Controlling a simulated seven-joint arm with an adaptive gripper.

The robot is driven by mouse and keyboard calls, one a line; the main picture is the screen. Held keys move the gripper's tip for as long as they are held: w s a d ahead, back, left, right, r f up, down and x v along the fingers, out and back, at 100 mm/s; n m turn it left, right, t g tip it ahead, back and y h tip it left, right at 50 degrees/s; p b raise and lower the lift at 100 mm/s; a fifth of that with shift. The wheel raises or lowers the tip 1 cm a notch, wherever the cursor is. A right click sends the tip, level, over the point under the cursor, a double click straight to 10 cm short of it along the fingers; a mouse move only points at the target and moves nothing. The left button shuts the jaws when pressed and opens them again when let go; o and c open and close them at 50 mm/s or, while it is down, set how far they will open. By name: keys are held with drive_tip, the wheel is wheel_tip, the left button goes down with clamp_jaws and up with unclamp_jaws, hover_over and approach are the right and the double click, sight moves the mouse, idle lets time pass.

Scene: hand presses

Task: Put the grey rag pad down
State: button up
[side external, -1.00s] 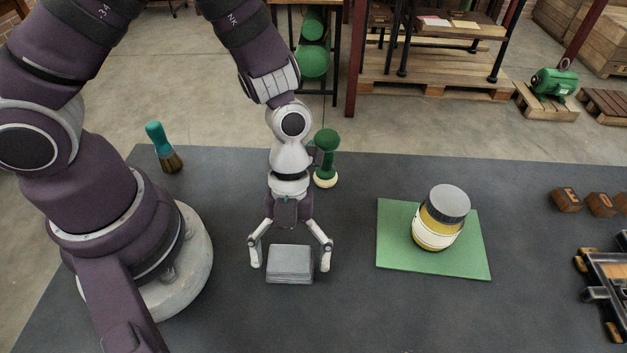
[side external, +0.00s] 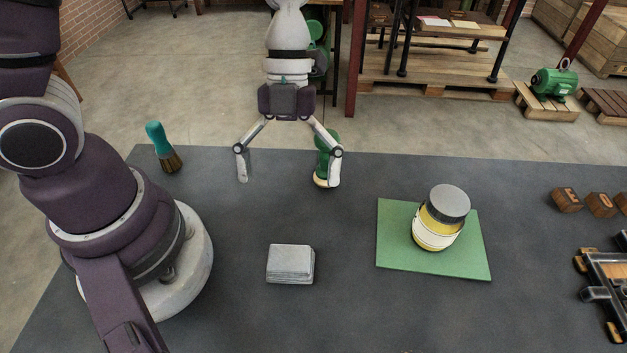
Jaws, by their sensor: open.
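The grey rag pad (side external: 290,264) is a small light-grey stack of folded layers. It lies flat on the dark table, left of the green mat, with nothing touching it. My gripper (side external: 290,182) is open and empty. In the picture it is above the pad and apart from it, with its two fingers spread wide. The right finger partly covers a green-handled tool with a pale base (side external: 322,146).
A jar with a grey lid and yellow contents (side external: 440,218) stands on a green mat (side external: 395,255). A teal-handled brush (side external: 163,148) stands at the back left. Wooden blocks (side external: 567,199) and a dark press frame (side external: 605,285) are at the right. The table around the pad is clear.

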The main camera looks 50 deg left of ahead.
drive_tip(key=a+r+n+t+y, duration=0.1)
drive_tip(key=a+r+n+t, duration=0.2)
drive_tip(key=n, duration=0.6)
drive_tip(key=a+r+n+t+y, duration=0.1)
drive_tip(key=a+r+n+t, duration=0.1)
drive_tip(key=n, duration=0.7)
drive_tip(key=s+a+r+n+t+y, duration=0.1)
drive_tip(key=a+r+n+t, duration=0.2)
drive_tip(key=n, duration=0.6)
drive_tip(key=shift+a+r+t, duration=0.3)
drive_tip(key=shift+a+r, duration=0.35)
drive_tip(key=shift+a, duration=0.35)
